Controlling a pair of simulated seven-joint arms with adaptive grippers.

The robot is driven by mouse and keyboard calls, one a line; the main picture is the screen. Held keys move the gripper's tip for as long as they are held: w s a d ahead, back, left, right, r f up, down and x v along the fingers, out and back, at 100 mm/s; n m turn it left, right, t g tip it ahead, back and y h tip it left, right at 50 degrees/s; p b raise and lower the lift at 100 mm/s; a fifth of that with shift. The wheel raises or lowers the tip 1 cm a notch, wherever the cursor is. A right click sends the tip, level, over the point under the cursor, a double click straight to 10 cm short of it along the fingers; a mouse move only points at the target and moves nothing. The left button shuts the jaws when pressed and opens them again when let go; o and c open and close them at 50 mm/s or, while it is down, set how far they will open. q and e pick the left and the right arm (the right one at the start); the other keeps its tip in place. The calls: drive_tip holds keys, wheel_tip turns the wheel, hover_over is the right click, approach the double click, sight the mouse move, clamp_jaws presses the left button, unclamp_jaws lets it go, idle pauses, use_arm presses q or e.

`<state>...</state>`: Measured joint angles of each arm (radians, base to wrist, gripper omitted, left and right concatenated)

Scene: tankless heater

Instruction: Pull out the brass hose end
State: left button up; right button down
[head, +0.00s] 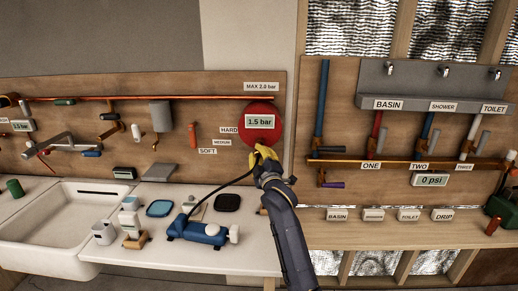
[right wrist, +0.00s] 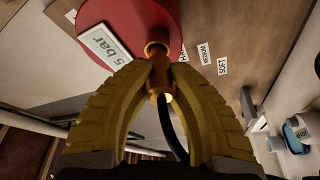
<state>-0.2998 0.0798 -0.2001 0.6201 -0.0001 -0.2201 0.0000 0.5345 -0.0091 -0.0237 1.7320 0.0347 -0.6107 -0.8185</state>
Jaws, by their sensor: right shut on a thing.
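The red round vessel (head: 262,122) with a "1.5 bar" readout hangs on the wooden board. My right gripper (head: 264,153) is just below it, its yellow fingers shut. In the right wrist view, the fingers close from both sides on the brass hose end (right wrist: 159,78). A brass ring (right wrist: 155,48) at the underside of the red vessel (right wrist: 125,22) is directly beyond the fingertips. I cannot tell whether the hose end is still seated in it. The black hose (head: 236,180) runs from the gripper down to the blue pump (head: 203,232). My left gripper is not in view.
A white sink (head: 50,225) is at the left of the counter. A dark square pad (head: 228,202) and a blue pad (head: 159,208) lie near the pump. A second board with copper pipe (head: 405,162) and a "0 psi" readout (head: 431,180) is at the right.

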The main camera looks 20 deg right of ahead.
drive_tip(key=shift+s+a, duration=0.15)
drive_tip(key=shift+s, duration=0.1)
idle(0.4)
drive_tip(key=shift+s+a, duration=0.3)
drive_tip(key=shift+s, duration=0.6)
drive_tip(key=shift+s+a, duration=0.3)
drive_tip(key=shift+s, duration=0.55)
drive_tip(key=shift+s+a, duration=0.3)
drive_tip(key=shift+s, duration=0.6)
